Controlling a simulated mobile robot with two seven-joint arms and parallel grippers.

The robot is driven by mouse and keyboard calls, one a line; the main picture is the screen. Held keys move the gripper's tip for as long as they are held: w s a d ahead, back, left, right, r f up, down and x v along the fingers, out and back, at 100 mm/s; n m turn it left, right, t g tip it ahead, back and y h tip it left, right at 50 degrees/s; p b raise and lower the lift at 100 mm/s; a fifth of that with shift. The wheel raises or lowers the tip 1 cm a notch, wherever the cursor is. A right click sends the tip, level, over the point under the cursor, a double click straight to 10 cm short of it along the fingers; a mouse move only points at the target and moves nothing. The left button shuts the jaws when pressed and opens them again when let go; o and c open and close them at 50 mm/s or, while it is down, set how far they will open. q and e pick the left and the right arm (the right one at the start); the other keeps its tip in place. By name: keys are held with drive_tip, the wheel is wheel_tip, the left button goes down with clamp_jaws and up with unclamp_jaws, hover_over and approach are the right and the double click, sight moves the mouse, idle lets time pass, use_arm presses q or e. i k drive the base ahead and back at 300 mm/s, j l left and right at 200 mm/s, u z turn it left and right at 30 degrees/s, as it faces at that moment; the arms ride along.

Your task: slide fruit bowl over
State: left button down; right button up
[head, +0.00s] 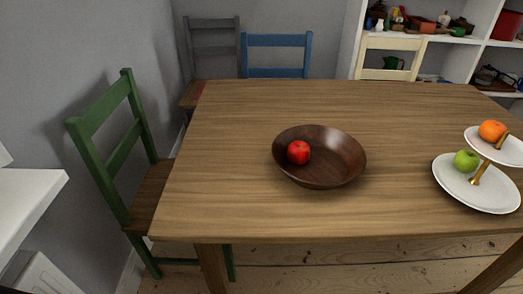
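A round dark brown wooden fruit bowl (338,165) stands upright near the middle of the wooden table (230,150). A red apple (298,152) lies inside it, towards the left side. The rest of the bowl looks empty. Neither of my grippers shows in the head view, and nothing touches the bowl.
A two-tier white stand (450,184) at the table's right holds a green apple (466,160) below and an orange (492,131) above. Green (122,150), blue (277,41), grey (213,38) and cream (393,44) chairs surround the table. The tabletop left of and behind the bowl is clear.

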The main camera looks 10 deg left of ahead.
sight(337, 159)
drive_tip(key=k+l+z, duration=0.25)
drive_tip(key=k+z, duration=0.15)
drive_tip(key=k+l+z, duration=0.4)
